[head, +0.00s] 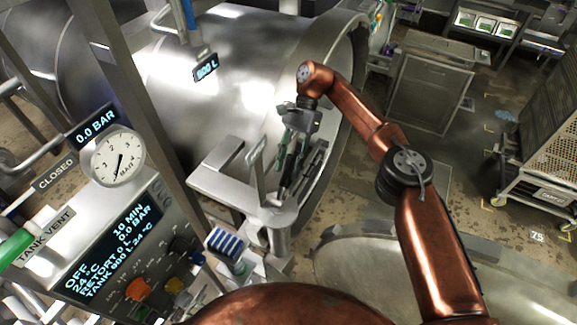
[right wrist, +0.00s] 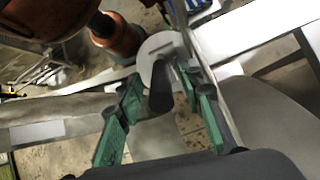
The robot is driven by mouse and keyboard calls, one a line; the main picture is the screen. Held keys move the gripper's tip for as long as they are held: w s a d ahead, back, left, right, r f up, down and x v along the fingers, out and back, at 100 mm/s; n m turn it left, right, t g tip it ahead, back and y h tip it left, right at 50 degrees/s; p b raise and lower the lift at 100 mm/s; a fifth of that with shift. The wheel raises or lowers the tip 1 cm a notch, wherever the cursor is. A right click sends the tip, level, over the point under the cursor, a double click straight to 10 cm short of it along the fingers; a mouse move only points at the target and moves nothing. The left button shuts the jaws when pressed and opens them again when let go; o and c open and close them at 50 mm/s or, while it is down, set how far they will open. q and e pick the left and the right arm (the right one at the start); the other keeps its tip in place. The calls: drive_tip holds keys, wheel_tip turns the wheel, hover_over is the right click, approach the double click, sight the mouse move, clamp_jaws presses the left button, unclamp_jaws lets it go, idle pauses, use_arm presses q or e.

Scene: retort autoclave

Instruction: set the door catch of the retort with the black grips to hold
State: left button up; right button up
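My right gripper (head: 286,160) points down beside the steel bracket (head: 225,188) at the mouth of the retort (head: 337,110). In the right wrist view its two green fingers stand apart, so the gripper (right wrist: 162,88) is open. A black grip (right wrist: 161,90) on a pale round plate (right wrist: 160,50) lies between the fingers in that picture, with gaps on both sides. I cannot tell how deep it sits between them. A flat upright metal lever (head: 256,163) rises from the bracket, left of my gripper. My left gripper is not in view.
A control panel (head: 120,250) with a gauge (head: 117,156) and a tank vent handle (head: 16,246) stands at left. A large round steel piece (head: 350,260) fills the lower right, under my right arm. A wheeled rack (head: 545,160) stands at far right; floor is open before it.

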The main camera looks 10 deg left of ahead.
drive_tip(key=shift+r, duration=5)
